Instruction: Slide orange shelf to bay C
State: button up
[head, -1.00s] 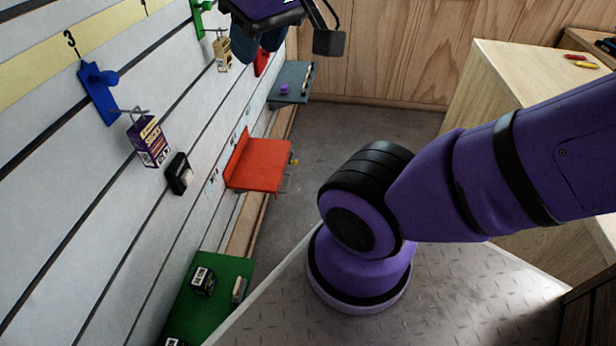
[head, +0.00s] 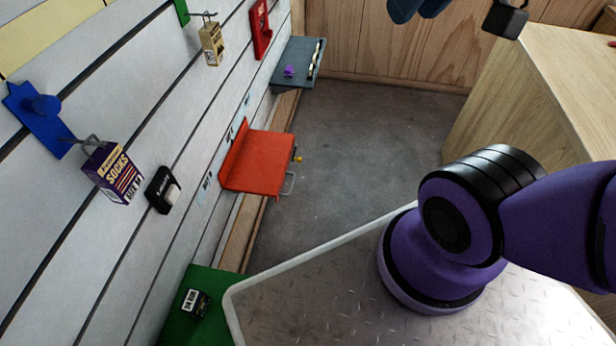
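The orange shelf (head: 264,163) hangs on the slatted wall at centre left, its tray jutting out over the floor. A small wire handle (head: 289,184) and a yellow knob (head: 298,159) show at its outer edge. Small bay labels (head: 228,133) are on the wall beside it, too small to read. My gripper (head: 416,8) is cut off by the top edge, with only its dark blue finger ends in view. It is well apart from the shelf, and its opening is unclear.
A grey-blue shelf (head: 297,62) holding small items is farther along the wall; a green shelf (head: 178,318) is nearer. Hooks hold a socks box (head: 115,172) and a tan package (head: 211,43). A wooden counter (head: 540,85) stands right. Floor between is clear.

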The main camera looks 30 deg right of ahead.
jog(key=w+a+f+m+g+y, duration=0.1)
jog(key=w+f+m+g+y, duration=0.2)
jog(key=w+f+m, duration=0.4)
jog(key=w+a+f+m+g+y, duration=0.1)
jog(key=w+f+m+g+y, duration=0.2)
jog(key=w, duration=0.7)
jog(key=w+d+f+m+y, duration=0.1)
jog(key=w+f+m+y, duration=0.1)
jog(key=w+f+m, duration=0.5)
jog(key=w+d+f+m+y, duration=0.1)
jog(key=w+f+m+y, duration=0.15)
jog(key=f, duration=0.75)
jog(key=m+t+y, duration=0.2)
jog(key=m+t, duration=0.8)
jog(key=m, duration=1.4)
send_near(292, 183)
jog(key=x, duration=1)
jog(key=shift+f, duration=0.3)
